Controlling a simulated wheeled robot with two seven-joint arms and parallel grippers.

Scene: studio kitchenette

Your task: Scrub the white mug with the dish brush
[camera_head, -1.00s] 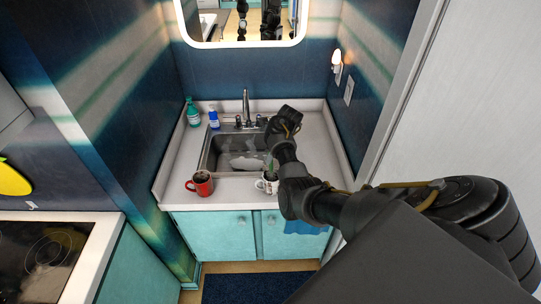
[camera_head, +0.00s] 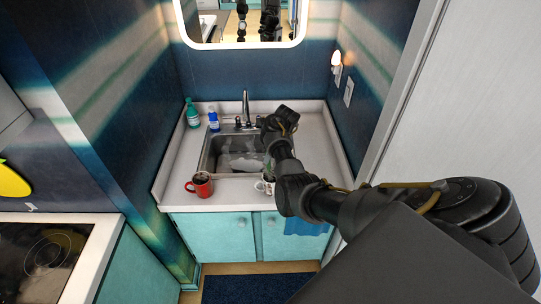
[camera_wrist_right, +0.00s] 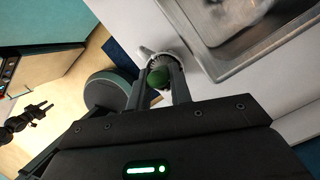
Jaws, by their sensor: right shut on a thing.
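The white mug (camera_head: 260,186) stands on the counter at the front edge of the sink, partly hidden by my right arm in the head view. In the wrist view the white mug (camera_wrist_right: 143,53) shows just beyond my fingertips. My right gripper (camera_wrist_right: 158,78) is shut on the green dish brush (camera_wrist_right: 157,77), whose head is at the mug's mouth. I cannot tell how deep the bristles sit. In the head view the gripper is mostly hidden behind my own arm. My left gripper (camera_wrist_right: 42,109) shows small at the left of the wrist view, its fingers apart and empty.
A red mug (camera_head: 200,185) stands on the counter to the left. A green bottle (camera_head: 192,116) and a blue-and-white bottle (camera_head: 213,120) stand behind it. The steel sink (camera_head: 208,150) has a faucet (camera_head: 246,105) at its back. A blue towel (camera_head: 305,227) hangs on the cabinet front.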

